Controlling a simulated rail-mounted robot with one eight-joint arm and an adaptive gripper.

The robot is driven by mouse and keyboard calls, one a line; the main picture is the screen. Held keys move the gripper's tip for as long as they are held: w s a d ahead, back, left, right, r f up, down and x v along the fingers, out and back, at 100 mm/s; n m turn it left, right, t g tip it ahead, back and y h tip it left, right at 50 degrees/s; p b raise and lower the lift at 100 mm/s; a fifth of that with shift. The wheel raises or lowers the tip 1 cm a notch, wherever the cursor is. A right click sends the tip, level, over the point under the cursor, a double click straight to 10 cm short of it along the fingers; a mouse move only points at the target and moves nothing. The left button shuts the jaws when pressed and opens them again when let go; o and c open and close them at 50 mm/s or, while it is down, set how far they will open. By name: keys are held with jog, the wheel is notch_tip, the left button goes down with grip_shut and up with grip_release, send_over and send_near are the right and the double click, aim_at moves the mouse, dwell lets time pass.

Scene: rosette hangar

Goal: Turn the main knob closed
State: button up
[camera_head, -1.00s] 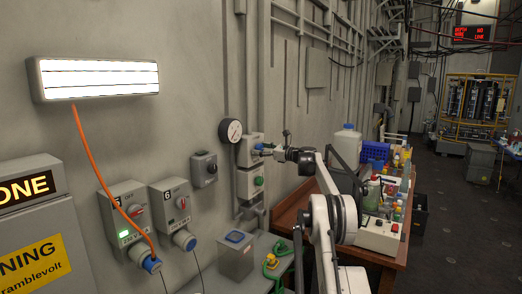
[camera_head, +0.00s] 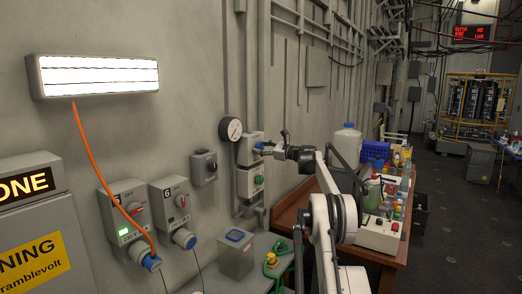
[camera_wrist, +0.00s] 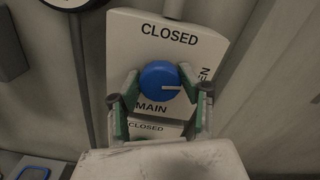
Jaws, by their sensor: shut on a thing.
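The main knob (camera_wrist: 156,74) is a round blue dial on a white plate (camera_wrist: 203,47) marked CLOSED at the top, MAIN below and a partly hidden word ending in EN at the right. Its white pointer mark points right, toward that side word. My gripper (camera_wrist: 158,84) is shut on the knob, one green-padded finger on each side. In the head view my gripper (camera_head: 268,150) reaches the upper wall box (camera_head: 247,146) from the right and largely covers the knob.
Below is a second box with a green knob (camera_head: 258,180); its CLOSED label (camera_wrist: 146,127) shows in the wrist view. A round gauge (camera_head: 231,129) and a grey switch box (camera_head: 204,166) are to the left. A cluttered bench (camera_head: 378,237) stands right, by my arm.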

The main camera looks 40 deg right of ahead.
jog(key=n, duration=0.4)
jog(key=shift+n+b, duration=0.3)
jog(key=shift+b, duration=0.1)
jog(key=n, duration=0.3)
jog(key=shift+n, duration=0.4)
jog(key=n, duration=0.3)
jog(key=shift+f+n+b, duration=0.1)
jog(key=shift+n+b, duration=0.2)
jog(key=shift+n, duration=1.8)
jog(key=o, duration=1.2)
jog(key=shift+c, duration=0.2)
jog(key=v, duration=1.2)
